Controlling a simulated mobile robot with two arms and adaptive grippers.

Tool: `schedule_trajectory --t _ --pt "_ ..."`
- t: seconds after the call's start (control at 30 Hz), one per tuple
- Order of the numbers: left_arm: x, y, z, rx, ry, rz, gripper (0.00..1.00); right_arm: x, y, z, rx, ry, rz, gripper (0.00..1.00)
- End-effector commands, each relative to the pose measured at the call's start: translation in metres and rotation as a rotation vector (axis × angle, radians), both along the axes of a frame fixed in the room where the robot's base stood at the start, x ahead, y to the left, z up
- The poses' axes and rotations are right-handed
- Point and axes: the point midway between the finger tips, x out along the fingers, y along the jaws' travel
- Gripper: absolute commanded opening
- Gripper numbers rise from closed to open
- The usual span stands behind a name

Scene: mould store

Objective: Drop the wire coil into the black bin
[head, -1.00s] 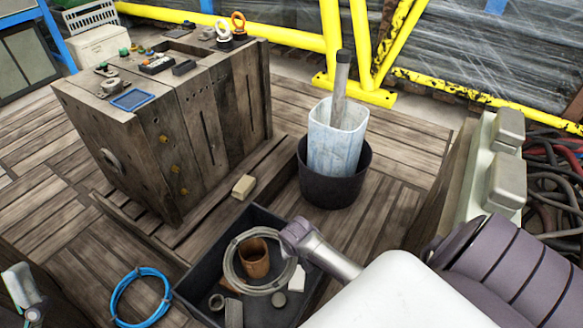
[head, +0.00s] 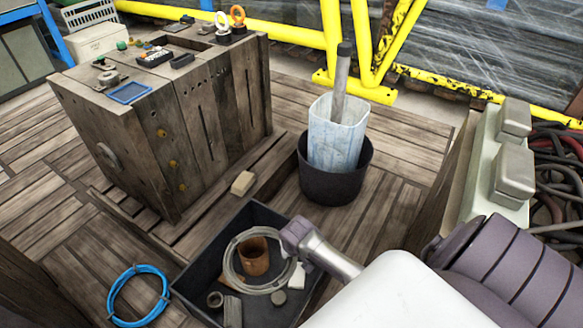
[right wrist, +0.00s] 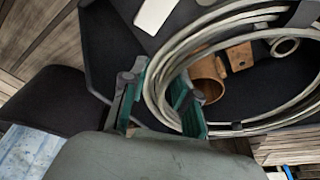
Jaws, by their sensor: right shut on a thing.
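The grey wire coil (head: 229,264) is a round bundle of several loops over the open, dark rectangular bin (head: 256,213) in the head view. My right gripper (right wrist: 160,95) is shut on one side of the coil (right wrist: 166,65), with strands between its green-edged fingers. In the head view, my right gripper (head: 296,238) is at the bin's right side. The coil appears to be held over the bin's contents; its exact height above them is unclear. My left gripper is not in view.
The bin holds a rusty brown cup (head: 254,258) and several small pieces. A blue coil (head: 113,295) lies on the floor left of it. A round black tub (head: 334,188) with a pale container stands behind. A wooden crate (head: 205,120) stands at the back left.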

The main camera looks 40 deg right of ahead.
Motion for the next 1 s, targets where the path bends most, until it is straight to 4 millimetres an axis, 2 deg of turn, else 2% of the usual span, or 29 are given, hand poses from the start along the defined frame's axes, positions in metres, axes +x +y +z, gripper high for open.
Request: schedule_trajectory --t 0.03,0.17,0.2,0.57,0.77,1.0 --pt "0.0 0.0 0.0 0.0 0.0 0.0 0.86 0.001 0.0 0.001 0.001 -0.003 0.0 0.34" --pt "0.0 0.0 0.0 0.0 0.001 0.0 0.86 0.001 0.0 0.001 0.0 -0.002 -0.001 0.56" --pt "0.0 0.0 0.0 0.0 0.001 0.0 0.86 0.001 0.0 0.001 0.0 -0.002 0.0 0.59" --pt "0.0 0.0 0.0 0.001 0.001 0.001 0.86 -0.001 0.0 0.004 0.0 0.0 0.001 0.59" --pt "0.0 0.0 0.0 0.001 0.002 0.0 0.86 -0.008 0.004 0.031 0.0 -0.002 0.001 0.59" --pt "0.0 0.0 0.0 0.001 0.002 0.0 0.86 -0.022 0.011 0.08 0.0 -0.003 0.002 0.59"
